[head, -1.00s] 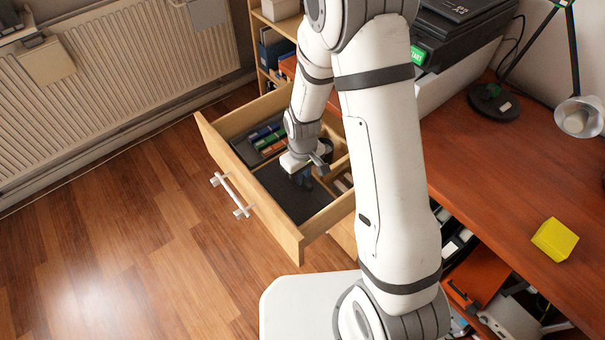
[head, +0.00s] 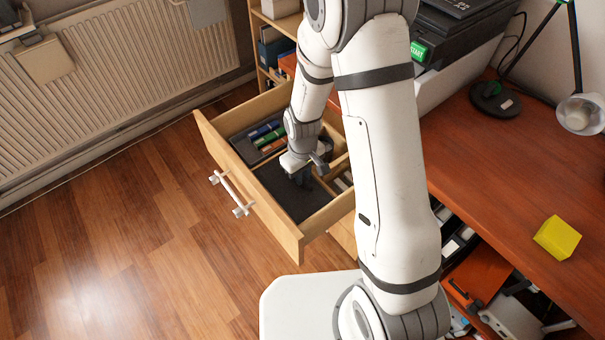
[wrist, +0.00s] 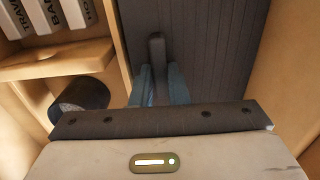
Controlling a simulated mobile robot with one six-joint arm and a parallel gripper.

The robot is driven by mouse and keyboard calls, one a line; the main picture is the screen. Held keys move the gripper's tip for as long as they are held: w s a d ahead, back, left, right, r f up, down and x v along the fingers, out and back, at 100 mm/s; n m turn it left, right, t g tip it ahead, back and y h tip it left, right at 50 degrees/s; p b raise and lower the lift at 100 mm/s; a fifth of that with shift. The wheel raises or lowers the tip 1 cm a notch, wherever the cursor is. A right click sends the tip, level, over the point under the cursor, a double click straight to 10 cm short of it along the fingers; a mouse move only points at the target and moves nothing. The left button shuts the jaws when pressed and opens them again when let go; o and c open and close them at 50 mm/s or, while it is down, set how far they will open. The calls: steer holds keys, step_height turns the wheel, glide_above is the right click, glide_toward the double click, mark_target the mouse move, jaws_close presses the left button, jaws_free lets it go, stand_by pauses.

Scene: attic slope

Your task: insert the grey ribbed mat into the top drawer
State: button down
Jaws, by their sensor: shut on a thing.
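The grey ribbed mat (head: 298,198) lies in the front right compartment of the open top drawer (head: 262,208), dark and flat between the wooden walls. In the wrist view the mat (wrist: 215,50) shows its ribs and fills the space between a divider on the left and a drawer wall on the right. My gripper (head: 301,178) is down inside the drawer over the mat. In the wrist view its fingers (wrist: 158,85) are shut on a dark upright tab that stands on the mat. Whether the mat rests fully on the drawer floor cannot be told.
Several coloured markers (head: 264,134) lie in the drawer's left compartment. A dark round cup (wrist: 82,95) stands in a compartment beside the mat. The desk (head: 510,170) on the right holds a yellow block (head: 557,238) and a lamp (head: 580,114). The floor left of the drawer is clear.

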stand_by(0.3)
steer(key=c, duration=1.3)
jaws_free()
steer(key=shift+c, duration=0.2)
steer(key=shift+r, duration=0.1)
step_height(320, 180, up, 8)
steer(key=shift+f+p, duration=0.2)
steer(key=shift+p, duration=0.1)
